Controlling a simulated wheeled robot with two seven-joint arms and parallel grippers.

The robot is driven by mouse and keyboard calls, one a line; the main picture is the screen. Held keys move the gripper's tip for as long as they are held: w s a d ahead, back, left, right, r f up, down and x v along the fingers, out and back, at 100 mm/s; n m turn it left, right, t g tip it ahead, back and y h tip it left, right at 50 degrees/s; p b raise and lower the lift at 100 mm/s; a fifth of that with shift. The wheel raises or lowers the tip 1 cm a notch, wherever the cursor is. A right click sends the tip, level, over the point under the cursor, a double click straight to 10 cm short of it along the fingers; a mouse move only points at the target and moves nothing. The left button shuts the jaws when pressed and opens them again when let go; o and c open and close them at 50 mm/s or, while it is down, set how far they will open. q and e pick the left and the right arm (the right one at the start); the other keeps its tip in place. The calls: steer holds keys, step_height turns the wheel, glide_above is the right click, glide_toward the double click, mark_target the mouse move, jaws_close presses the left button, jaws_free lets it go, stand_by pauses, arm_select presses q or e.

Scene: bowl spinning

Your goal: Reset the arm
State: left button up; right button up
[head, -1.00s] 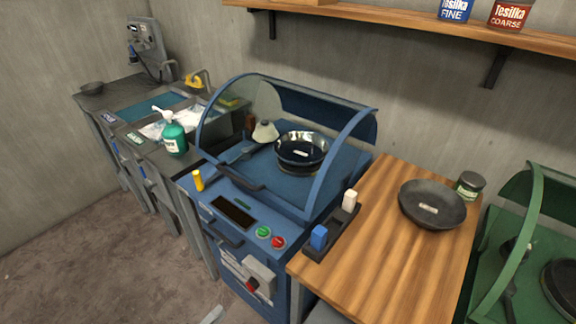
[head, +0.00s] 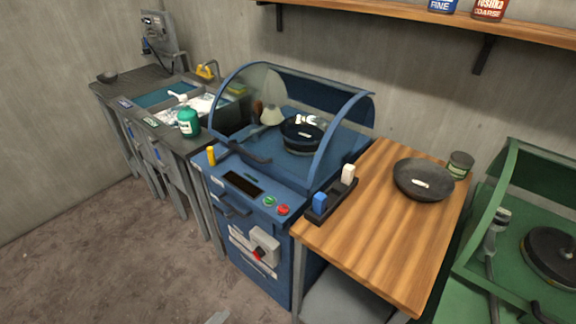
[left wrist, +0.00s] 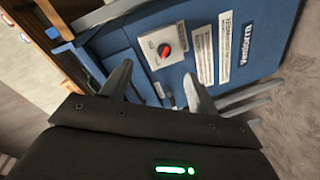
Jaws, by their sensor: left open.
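My left gripper (left wrist: 158,85) shows in the left wrist view with its two grey fingers spread apart and nothing between them. The front of the blue machine, with a red knob on a grey box (left wrist: 167,47), lies beyond the fingers. In the head view only a small grey tip of my left gripper (head: 217,318) shows at the bottom edge, low over the floor and in front of the blue machine (head: 243,208). The rest of my left arm is out of the head view. My right gripper is not seen.
Another bowl (head: 423,180) and a jar (head: 460,166) stand on the wooden table (head: 365,235). A green machine (head: 500,220) is at right, a sink bench at left. The floor (head: 110,260) is clear.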

arm_select(q)
steer(key=s+a+f+m+g+y+b, duration=0.1)
steer(key=s+a+f+g+y, duration=0.15)
steer(key=f, duration=0.35)
steer(key=s+a+f+m+g+y, duration=0.1)
steer(key=s+a+f+m+y, duration=0.1)
steer(key=s+f, duration=0.35)
steer(key=s+a+f+m+g+y+b, duration=0.1)
steer(key=s+a+f+g+y, duration=0.1)
steer(key=f, duration=0.6)
steer(key=s+f+m+g+y+b, duration=0.1)
steer(key=s+f+g+b, duration=0.1)
steer(key=s+f, duration=0.5)
steer(key=s+a+f+m+g+y+b, duration=0.1)
steer(key=s+f, duration=0.6)
steer(key=s, duration=0.8)
steer(key=m+g+y+b, duration=0.1)
steer(key=g+b, duration=0.1)
steer(key=g, duration=0.1)
steer(key=shift+s+a+f+g, duration=0.15)
steer(key=shift+s+f+g, duration=0.05)
steer(key=shift+s+g, duration=0.15)
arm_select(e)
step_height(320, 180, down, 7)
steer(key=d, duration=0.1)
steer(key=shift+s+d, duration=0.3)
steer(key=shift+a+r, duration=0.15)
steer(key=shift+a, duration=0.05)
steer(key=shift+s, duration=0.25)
